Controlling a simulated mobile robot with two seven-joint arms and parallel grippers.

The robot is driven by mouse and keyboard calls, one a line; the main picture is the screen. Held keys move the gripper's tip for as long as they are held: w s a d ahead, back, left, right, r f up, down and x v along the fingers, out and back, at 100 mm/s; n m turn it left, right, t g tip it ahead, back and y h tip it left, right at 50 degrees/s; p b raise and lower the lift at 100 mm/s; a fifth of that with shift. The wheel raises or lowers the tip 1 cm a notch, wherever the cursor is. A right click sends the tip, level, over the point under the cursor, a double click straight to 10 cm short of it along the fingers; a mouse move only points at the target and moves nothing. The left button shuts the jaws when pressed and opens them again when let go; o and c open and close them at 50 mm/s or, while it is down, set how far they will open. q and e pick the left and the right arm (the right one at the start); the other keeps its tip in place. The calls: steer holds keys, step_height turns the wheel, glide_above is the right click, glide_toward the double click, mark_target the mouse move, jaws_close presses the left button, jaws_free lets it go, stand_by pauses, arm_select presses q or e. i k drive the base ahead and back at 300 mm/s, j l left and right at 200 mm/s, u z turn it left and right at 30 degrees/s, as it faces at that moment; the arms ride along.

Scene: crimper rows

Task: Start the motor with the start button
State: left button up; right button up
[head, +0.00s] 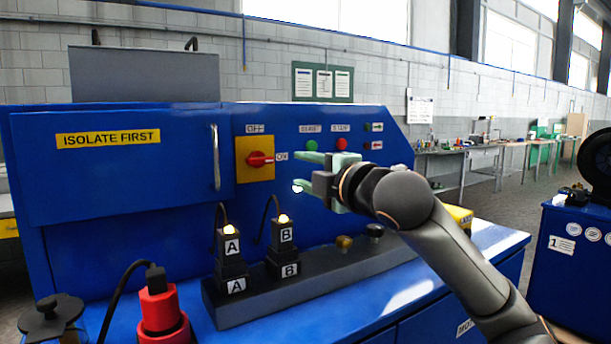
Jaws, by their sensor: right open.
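Whether a finger touches the panel cannot be told. My left gripper is not in view.
A red rotary switch (259,160) on a yellow plate is left of the buttons. Lit plugs A (231,246) and B (284,234) stand in a dark block below. A red connector (160,308) stands front left. A blue cabinet (570,270) is at right.

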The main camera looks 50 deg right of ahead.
mark_target(312, 145)
steer(key=k+j, duration=0.2)
steer(key=k, duration=0.25)
steer(key=k+j, duration=0.25)
steer(key=k, duration=0.25)
